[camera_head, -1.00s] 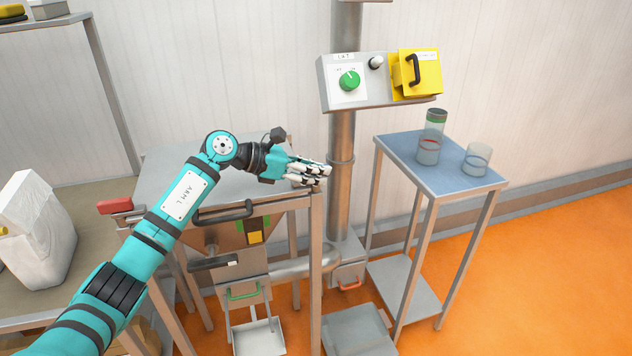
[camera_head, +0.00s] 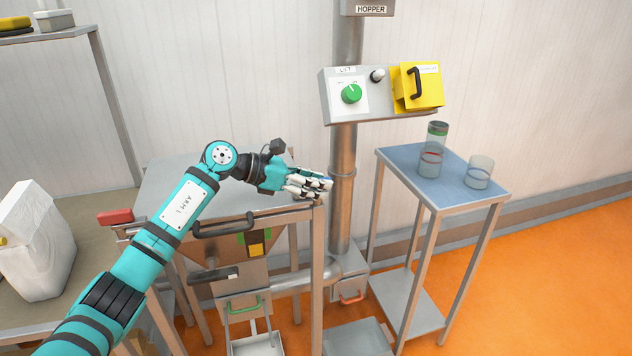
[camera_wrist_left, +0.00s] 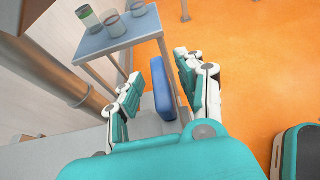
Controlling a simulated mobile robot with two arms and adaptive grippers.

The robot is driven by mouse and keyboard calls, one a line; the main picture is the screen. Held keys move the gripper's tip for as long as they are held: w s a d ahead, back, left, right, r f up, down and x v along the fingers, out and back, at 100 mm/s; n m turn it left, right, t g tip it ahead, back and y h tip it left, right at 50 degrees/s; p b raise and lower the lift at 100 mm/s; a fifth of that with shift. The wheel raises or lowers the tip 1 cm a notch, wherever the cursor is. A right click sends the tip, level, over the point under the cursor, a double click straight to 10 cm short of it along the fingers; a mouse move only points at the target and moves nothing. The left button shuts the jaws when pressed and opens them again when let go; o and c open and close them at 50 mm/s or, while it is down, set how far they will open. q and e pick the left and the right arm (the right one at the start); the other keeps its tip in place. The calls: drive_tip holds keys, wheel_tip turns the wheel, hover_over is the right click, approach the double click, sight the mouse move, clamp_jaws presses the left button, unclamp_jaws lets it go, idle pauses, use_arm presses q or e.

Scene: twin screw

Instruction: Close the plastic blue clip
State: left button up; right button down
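The blue plastic clip (camera_wrist_left: 163,88) stands as a flat blue block between the two sides of my left gripper (camera_wrist_left: 168,88) in the left wrist view. The fingers are apart, with a gap visible on the clip's left side; contact on the right cannot be told. In the head view, my left gripper (camera_head: 328,188) is beside the metal column, above the right end of the steel table. Only a sliver of blue shows at its fingertips there; the fingers hide the rest. My right gripper is not in view.
A vertical metal column (camera_head: 342,215) stands just right of the gripper. A control box (camera_head: 347,92) with a green knob and yellow cover is above. A blue-topped table (camera_head: 455,190) with clear containers stands right. The steel table (camera_head: 165,185) is under my left arm.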

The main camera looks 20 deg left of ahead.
use_arm(q)
drive_tip(key=v, duration=1.2)
drive_tip(key=shift+f, duration=0.15)
